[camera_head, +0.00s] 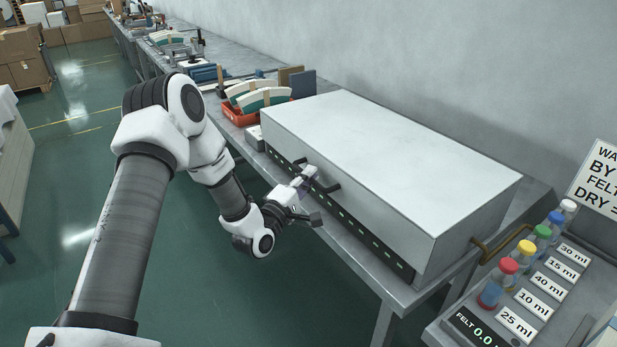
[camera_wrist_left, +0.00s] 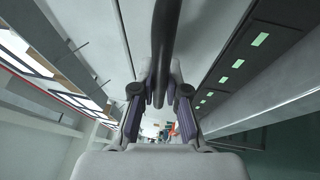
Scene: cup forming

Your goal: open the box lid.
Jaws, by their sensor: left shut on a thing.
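The long pale grey box (camera_head: 375,135) sits on the workbench with its flat lid down. A dark bar handle (camera_head: 329,187) sticks out from its front side, above a dark strip with small green marks. My left gripper (camera_head: 306,175) is at the handle, in front of the box. In the left wrist view the dark handle (camera_wrist_left: 165,40) runs down between the two fingers of my left gripper (camera_wrist_left: 160,92), which is shut on it. The fingers partly hide the grasped part. My right gripper is not in view.
The grey workbench (camera_head: 535,190) runs along the wall. Bottles with coloured caps (camera_head: 498,283) and volume labels stand at the lower right, near a sign (camera_head: 597,180). A red tray (camera_head: 240,114) with curved pieces lies beyond the box. The green floor in front is clear.

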